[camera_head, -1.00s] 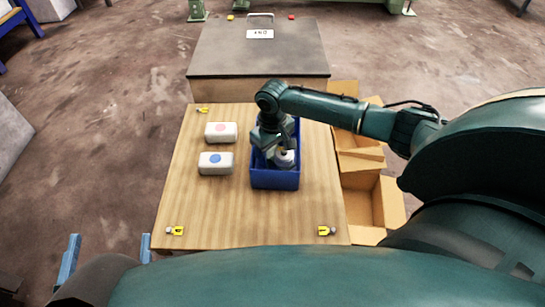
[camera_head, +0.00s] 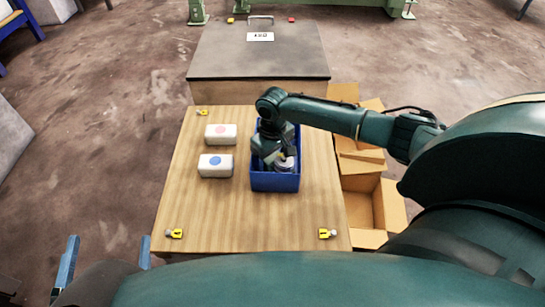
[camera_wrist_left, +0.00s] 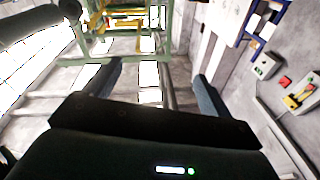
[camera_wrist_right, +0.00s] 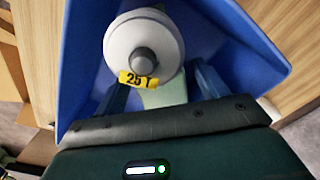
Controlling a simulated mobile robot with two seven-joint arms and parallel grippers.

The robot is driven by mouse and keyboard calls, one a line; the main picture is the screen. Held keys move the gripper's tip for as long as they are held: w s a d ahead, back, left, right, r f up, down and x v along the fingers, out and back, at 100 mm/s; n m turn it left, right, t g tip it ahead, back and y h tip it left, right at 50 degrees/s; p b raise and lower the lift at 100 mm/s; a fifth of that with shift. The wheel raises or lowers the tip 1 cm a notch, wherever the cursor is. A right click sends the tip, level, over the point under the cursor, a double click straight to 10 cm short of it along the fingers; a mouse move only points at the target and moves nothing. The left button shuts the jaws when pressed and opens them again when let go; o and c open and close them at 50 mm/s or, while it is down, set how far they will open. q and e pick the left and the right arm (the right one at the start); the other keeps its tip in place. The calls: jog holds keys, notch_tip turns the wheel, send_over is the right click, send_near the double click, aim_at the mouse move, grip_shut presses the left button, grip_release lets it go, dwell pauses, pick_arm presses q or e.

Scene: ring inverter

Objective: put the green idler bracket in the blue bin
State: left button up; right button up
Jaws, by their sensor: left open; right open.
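The blue bin (camera_head: 275,183) stands on the wooden table. My right gripper (camera_head: 277,160) is down at the bin, pointing into it. In the right wrist view the bin's blue walls (camera_wrist_right: 240,50) surround a white-grey round part (camera_wrist_right: 118,45) with a yellow "25 T" label. A pale green piece, seemingly the green idler bracket (camera_wrist_right: 168,94), shows below the round part, between the spread fingers of the right gripper (camera_wrist_right: 160,88). Whether it touches the bin floor is hidden. My left gripper (camera_head: 108,242) is open and empty, left of the table's near edge; its fingers (camera_wrist_left: 157,75) also show apart in its wrist view.
Two white blocks, one with a pink dot (camera_head: 221,133) and one with a blue dot (camera_head: 216,165), lie left of the bin. Yellow clips (camera_head: 174,233) mark the table corners. Open cardboard boxes (camera_head: 363,203) stand right of the table. A grey-topped chest (camera_head: 258,60) stands behind.

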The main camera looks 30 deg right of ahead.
aim_at(272, 157)
jog(key=shift+r, duration=0.45)
notch_tip(272, 157, up, 3)
jog(key=shift+r+p, duration=0.1)
jog(key=shift+p, duration=0.8)
pick_arm(q)
jog(key=a+n+g+y+p, duration=0.1)
jog(key=g+y+p, duration=0.1)
jog(key=p, duration=0.1)
jog(key=shift+w+a+f+n+y, duration=0.1)
jog(key=shift+w+a+n+y, duration=0.05)
jog(key=shift+a+n+y, duration=0.25)
pick_arm(e)
notch_tip(272, 157, up, 8)
jog(key=shift+r, duration=0.1)
